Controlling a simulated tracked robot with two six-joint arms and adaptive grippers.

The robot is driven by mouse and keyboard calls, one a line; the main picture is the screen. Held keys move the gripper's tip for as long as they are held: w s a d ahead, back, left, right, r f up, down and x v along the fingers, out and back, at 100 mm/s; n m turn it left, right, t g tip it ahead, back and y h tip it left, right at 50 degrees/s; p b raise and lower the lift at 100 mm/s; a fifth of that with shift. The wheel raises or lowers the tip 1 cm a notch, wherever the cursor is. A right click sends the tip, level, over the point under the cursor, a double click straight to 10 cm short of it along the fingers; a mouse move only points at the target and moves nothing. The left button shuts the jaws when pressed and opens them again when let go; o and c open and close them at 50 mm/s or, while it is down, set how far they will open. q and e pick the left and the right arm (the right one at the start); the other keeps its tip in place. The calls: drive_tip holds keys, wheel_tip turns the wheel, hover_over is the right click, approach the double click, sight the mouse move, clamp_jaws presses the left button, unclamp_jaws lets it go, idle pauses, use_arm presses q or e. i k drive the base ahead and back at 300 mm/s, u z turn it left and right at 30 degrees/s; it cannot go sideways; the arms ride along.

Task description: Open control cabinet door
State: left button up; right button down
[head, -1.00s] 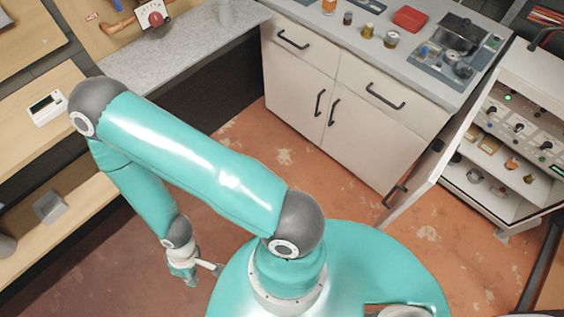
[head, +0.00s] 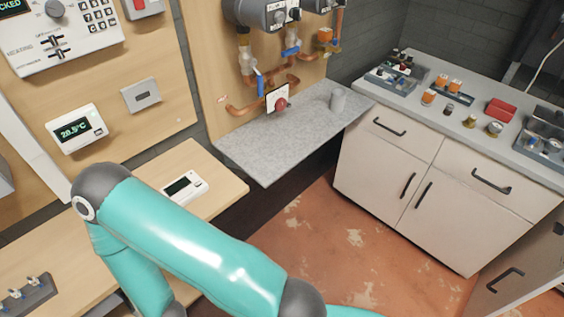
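A pale door panel with a dark handle (head: 505,285) shows at the lower right edge of the head view. It appears to be the cabinet door that stood swung open one second ago. The rest of that cabinet and its inside are out of the picture now. My teal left arm crosses the lower left of the view, but its gripper is below the frame. My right gripper is not in view.
A white base cabinet (head: 425,170) with drawers stands at the right. A wooden shelf (head: 215,185) lies beside my arm. The orange floor (head: 330,240) looks clear.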

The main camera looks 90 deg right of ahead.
sight(533, 266)
drive_tip(key=u, duration=0.75)
drive_tip(key=i, duration=0.2)
drive_tip(key=z, duration=3.3)
drive_tip(key=i, duration=0.25)
drive_tip(key=z, duration=1.9)
drive_tip(key=k, duration=0.6)
drive_tip(key=z, duration=0.35)
drive_tip(key=i, duration=1.9)
drive_tip(key=u, duration=0.35)
